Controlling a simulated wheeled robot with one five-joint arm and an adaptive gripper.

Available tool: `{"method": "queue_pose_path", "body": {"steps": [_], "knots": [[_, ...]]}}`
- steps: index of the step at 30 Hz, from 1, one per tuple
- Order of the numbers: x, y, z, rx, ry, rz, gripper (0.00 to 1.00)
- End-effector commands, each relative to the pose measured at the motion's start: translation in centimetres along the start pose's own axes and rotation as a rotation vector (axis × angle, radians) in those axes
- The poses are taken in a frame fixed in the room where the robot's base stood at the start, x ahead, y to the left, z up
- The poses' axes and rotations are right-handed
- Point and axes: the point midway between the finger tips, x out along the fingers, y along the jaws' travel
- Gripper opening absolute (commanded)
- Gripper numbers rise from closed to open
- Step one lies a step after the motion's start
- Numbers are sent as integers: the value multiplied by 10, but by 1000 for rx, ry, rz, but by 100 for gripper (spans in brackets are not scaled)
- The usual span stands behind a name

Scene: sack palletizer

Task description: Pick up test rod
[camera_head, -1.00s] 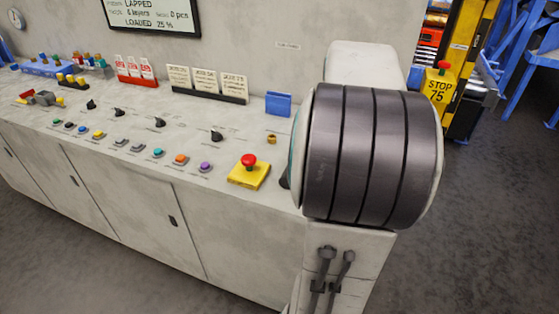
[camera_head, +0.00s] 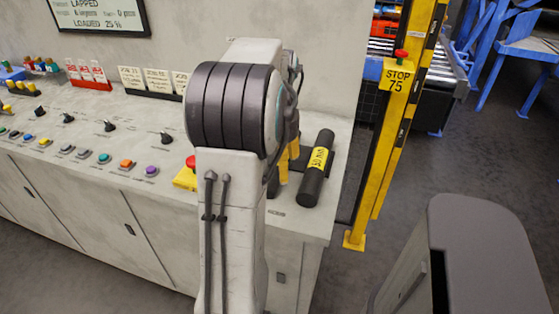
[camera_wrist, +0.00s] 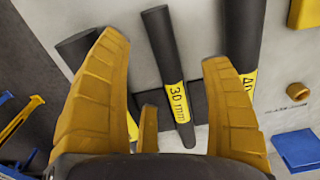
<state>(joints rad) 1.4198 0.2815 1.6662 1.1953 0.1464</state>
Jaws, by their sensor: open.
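Several dark test rods show in the wrist view. The middle rod (camera_wrist: 162,42) has a yellow label reading 30 mm and appears between my finger tips. A rod at right (camera_wrist: 242,35) has a label starting with 40. A rod at left (camera_wrist: 82,48) is partly hidden by a finger. My gripper (camera_wrist: 163,52) is open, its yellow fingers spread over the rods; I cannot tell if it touches any. In the head view my gripper (camera_head: 288,163) is mostly hidden behind my arm. Beside it, a black rod (camera_head: 311,187) labelled 50 mm lies on the console's right end.
A dark holder (camera_wrist: 200,103) lies under the rods. A blue block (camera_wrist: 297,150) and a brass knob (camera_wrist: 297,91) are at right. The red stop button (camera_head: 191,161) is partly behind my arm. A yellow post (camera_head: 383,160) stands right of the console.

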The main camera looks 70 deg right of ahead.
Motion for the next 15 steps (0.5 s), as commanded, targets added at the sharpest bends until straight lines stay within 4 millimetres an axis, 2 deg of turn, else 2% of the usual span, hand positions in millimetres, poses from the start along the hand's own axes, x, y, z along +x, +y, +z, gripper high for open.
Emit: {"method": "queue_pose_path", "body": {"steps": [15], "knots": [[51,-1,1,-2,-1,0,73]]}}
